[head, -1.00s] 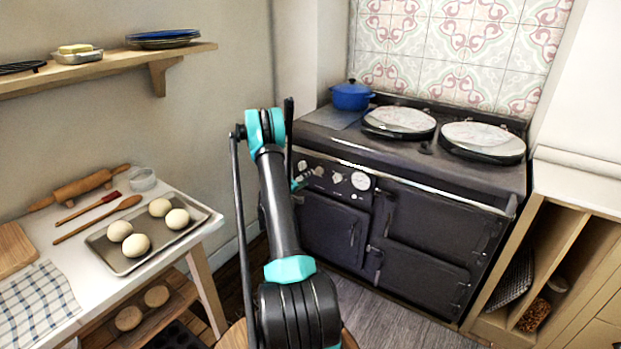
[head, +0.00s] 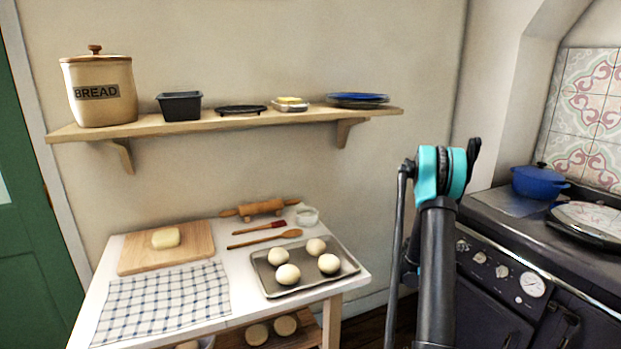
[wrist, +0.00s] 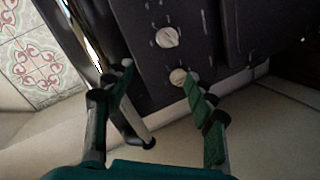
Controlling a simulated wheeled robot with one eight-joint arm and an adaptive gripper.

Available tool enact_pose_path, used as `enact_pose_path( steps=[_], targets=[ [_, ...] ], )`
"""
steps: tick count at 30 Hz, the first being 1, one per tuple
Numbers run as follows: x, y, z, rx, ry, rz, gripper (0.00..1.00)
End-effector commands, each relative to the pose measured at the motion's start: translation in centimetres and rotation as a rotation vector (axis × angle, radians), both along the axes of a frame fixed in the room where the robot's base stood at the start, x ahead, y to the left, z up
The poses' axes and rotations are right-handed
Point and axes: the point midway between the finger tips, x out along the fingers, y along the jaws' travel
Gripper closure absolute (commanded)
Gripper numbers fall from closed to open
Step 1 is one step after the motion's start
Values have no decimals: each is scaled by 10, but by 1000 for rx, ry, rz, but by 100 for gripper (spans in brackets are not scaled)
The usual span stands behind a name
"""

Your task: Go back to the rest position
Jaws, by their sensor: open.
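My gripper (wrist: 158,82) is in the wrist view, its two fingers spread apart with nothing between them. Beyond the fingers the wrist view shows the dark front of the range cooker (wrist: 215,45) with pale round knobs (wrist: 167,38). I cannot tell whether a finger touches it. In the head view my arm stands raised in front of the left end of the range cooker (head: 500,290), and the gripper itself is hidden behind the arm.
A white table (head: 215,329) at the left holds a tray (head: 350,267) of dough balls, a board (head: 135,255) and a checked cloth (head: 160,300). Above it a wall shelf (head: 230,120) carries a bread bin (head: 100,95). A blue pot (head: 538,182) stands on the cooker.

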Motion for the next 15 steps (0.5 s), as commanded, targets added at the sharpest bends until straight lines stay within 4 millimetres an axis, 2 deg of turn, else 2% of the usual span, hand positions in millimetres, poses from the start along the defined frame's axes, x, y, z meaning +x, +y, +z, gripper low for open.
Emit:
enact_pose_path(
  steps=[1, 6, 15],
  targets=[
    [-6, 12, 11, 36, 2, 7, 45],
    [-31, 53, 36, 165, 12, 27, 45],
    [-92, 132, 66, 396, 43, 79, 45]
  ],
)
